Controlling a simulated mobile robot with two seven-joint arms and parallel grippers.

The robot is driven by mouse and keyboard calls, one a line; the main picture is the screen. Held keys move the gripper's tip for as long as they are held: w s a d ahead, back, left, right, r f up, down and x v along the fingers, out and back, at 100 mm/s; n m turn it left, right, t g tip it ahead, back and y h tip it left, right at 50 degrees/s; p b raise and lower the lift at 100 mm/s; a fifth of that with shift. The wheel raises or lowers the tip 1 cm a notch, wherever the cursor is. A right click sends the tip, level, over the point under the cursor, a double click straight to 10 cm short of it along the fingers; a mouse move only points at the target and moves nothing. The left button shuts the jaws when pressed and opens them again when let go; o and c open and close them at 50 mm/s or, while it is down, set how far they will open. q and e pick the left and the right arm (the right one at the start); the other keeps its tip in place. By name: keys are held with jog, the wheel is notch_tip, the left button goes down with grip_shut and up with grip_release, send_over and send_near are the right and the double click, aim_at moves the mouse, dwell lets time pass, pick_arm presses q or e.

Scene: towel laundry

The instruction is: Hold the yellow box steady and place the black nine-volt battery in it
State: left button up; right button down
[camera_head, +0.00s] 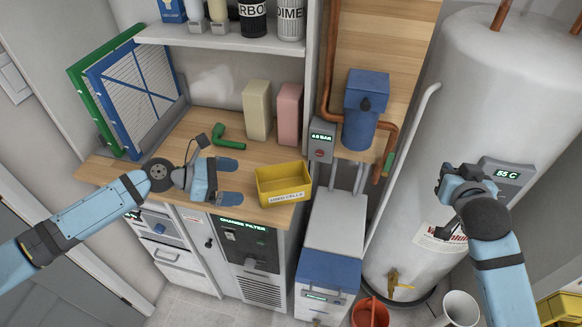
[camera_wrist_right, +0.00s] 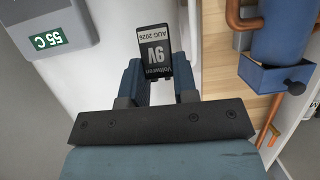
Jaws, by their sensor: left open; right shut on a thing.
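The yellow box (camera_head: 284,184), labelled "USED CELLS", stands on the wooden counter at its right end, and its inside looks empty. My left gripper (camera_head: 235,180) is open and empty just left of the box, its fingers pointing at it but apart from it. My right gripper (camera_head: 458,172) is far to the right, in front of the white tank. In the right wrist view that gripper (camera_wrist_right: 160,82) is shut on the black nine-volt battery (camera_wrist_right: 155,52), which shows "9V" and a date label. In the head view I cannot make out the battery clearly.
A green tool (camera_head: 228,140) lies on the counter (camera_head: 190,128).

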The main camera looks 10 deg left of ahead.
aim_at(267, 184)
pick_arm(q)
jog(key=x, duration=0.9)
jog(key=shift+w+f+p, duration=0.1)
jog(key=shift+p, duration=0.25)
pick_arm(e)
jog(key=shift+w+r, duration=0.15)
jog(key=shift+r, duration=0.15)
pick_arm(q)
jog(key=c, duration=0.7)
jog(key=shift+o, duration=0.2)
pick_arm(e)
jog(key=s+a+r+n+g+y, duration=0.15)
jog(key=a+n+g+y, duration=0.35)
jog(key=a, duration=1.1)
jog(key=s+a+r+n+g+y, duration=0.1)
jog(key=a+r+n+g+y, duration=0.5)
jog(key=a, duration=1.1)
notch_tip(267, 184, down, 13)
jog(key=n+t, duration=0.1)
jog(key=n, duration=0.1)
jog(key=shift+s+a+t+h, duration=0.3)
jog(key=shift+s+a, duration=0.05)
